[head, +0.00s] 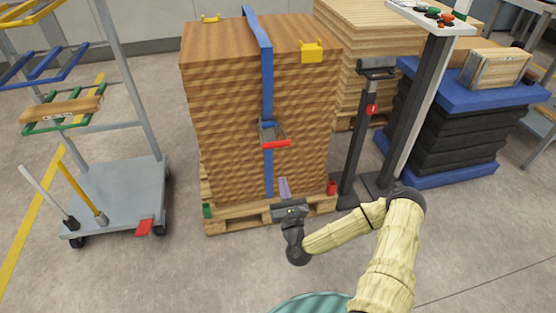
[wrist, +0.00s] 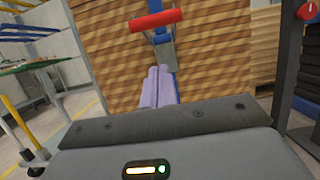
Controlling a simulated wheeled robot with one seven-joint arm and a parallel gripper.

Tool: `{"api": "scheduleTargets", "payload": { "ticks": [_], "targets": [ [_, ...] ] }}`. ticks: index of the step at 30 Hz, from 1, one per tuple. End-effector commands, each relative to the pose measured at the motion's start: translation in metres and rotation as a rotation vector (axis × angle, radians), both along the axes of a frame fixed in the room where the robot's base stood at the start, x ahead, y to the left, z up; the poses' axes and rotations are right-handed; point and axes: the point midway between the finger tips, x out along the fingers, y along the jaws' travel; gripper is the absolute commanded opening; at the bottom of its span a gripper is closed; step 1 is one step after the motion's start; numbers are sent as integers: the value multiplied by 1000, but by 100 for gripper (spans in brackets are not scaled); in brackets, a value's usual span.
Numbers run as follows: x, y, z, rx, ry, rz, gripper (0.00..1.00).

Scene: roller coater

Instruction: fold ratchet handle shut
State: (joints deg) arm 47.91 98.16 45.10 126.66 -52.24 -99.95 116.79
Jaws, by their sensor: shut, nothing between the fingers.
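The ratchet (head: 270,131) sits on a blue strap (head: 267,85) that runs over and down the front of a stack of wooden boards (head: 225,125). Its handle ends in a red grip (head: 276,143) that sticks out from the stack. In the wrist view the red grip (wrist: 155,20) is at the top centre, with the ratchet's grey metal below it. My gripper (head: 284,187) has two purple fingers, shut together and empty. It is low in front of the stack, below the ratchet and apart from it. It also shows in the wrist view (wrist: 159,72).
The stack stands on a wooden pallet (head: 270,214). A grey trolley (head: 120,195) with coloured racks stands left. A dark post (head: 357,135) with a red knob stands close right of the stack. Blue-topped black blocks (head: 450,140) are further right. The floor in front is clear.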

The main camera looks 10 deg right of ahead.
Motion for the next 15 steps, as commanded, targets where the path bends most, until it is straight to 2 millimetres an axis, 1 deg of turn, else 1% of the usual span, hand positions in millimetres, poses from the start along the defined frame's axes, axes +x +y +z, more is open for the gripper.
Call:
{"api": "scheduleTargets", "payload": {
  "ticks": [1,9,15],
  "targets": [
    [9,0,2,-2,-4,-1,0],
    [54,-1,17,-2,-4,-2,0],
    [67,-1,43,-1,-3,-1,0]
  ]
}}
